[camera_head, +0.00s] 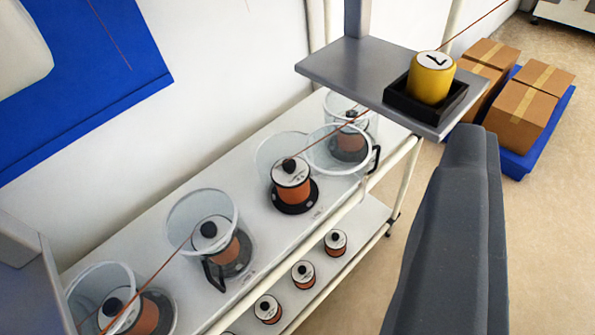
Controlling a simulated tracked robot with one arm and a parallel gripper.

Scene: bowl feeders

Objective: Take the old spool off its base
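An orange-brown spool (291,187) with a white top and black knob stands upright on a round black base (293,207) on the upper shelf. No clear bowl covers it; clear rims show just behind and to its right. Other similar spools sit in clear bowls along the shelf, and no mark shows which is old. Part of my gripper (468,145), a dark grey finger, rises at the right, well apart from the spool and in front of the floor. I see nothing held.
A grey raised shelf (340,70) holds a yellow cylinder (432,78) in a black tray (455,105). Several spools stand on the lower shelf (362,215). Thin reddish strands cross above the bowls. Cardboard boxes (525,110) rest on a blue pallet (548,135). Floor at the right is open.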

